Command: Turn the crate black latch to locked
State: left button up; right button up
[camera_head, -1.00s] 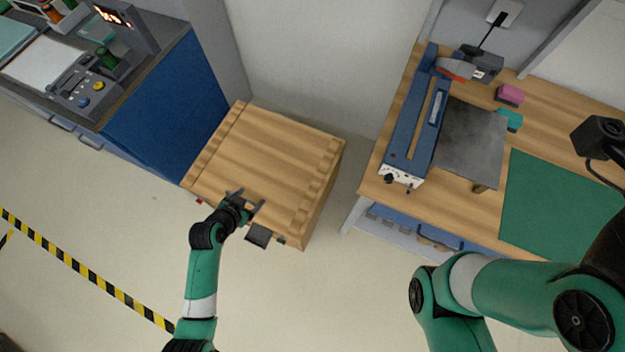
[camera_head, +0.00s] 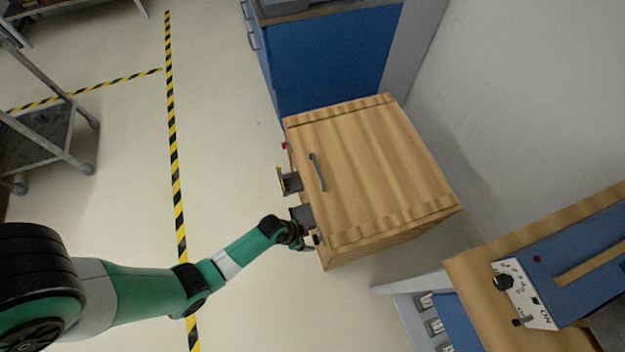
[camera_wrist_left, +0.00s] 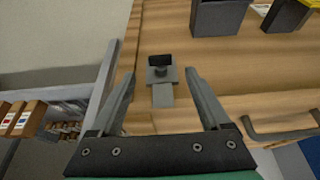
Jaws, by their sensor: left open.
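The wooden crate (camera_head: 375,165) stands on the floor, with a grey bar handle (camera_head: 317,172) on its lid. In the left wrist view, a small latch (camera_wrist_left: 162,94) with a grey plate and a dark knob sits on the crate's wooden face (camera_wrist_left: 215,62). My left gripper (camera_wrist_left: 160,74) is open, with one finger on each side of the latch; I cannot tell whether they touch it. In the head view, my left gripper (camera_head: 304,241) is at the crate's front, near its lower corner, and largely covers the latch. My right gripper is out of view.
Two dark brackets (camera_head: 302,215) (camera_head: 290,182) stick out of the crate's front near the gripper. A blue cabinet (camera_head: 330,60) stands behind the crate, and a workbench (camera_head: 470,270) stands at the lower right.

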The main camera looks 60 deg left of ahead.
aim_at(315, 240)
pick_arm(q)
jog(key=b+x, duration=0.2)
jog(key=x, duration=0.3)
jog(key=shift+b, duration=0.4)
jog(key=shift+w+f, duration=0.1)
jog(key=shift+f, duration=0.05)
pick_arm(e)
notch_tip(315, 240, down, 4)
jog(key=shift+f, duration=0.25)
pick_arm(q)
grip_shut()
